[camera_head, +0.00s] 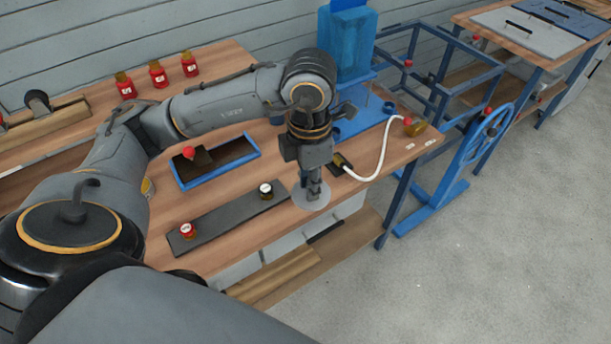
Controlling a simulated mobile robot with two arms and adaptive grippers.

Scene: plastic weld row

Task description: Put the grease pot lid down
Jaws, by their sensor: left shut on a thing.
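My left gripper (313,190) points down over the front edge of the wooden workbench. It is shut on a pale grey, round, flat disc that looks like the grease pot lid (301,201). The fingertips cover the middle of the disc. I cannot tell whether the disc touches the bench or hangs just above it. It is close to the right end of a dark grey strip (222,218). I cannot pick out the grease pot for certain. My right gripper is not in view.
On the strip stand a small red pot (187,231) and a dark pot with a white top (265,191). A blue tray (224,174) lies behind. A white hose (383,150) runs at the right. Several red bottles (158,75) stand at the back.

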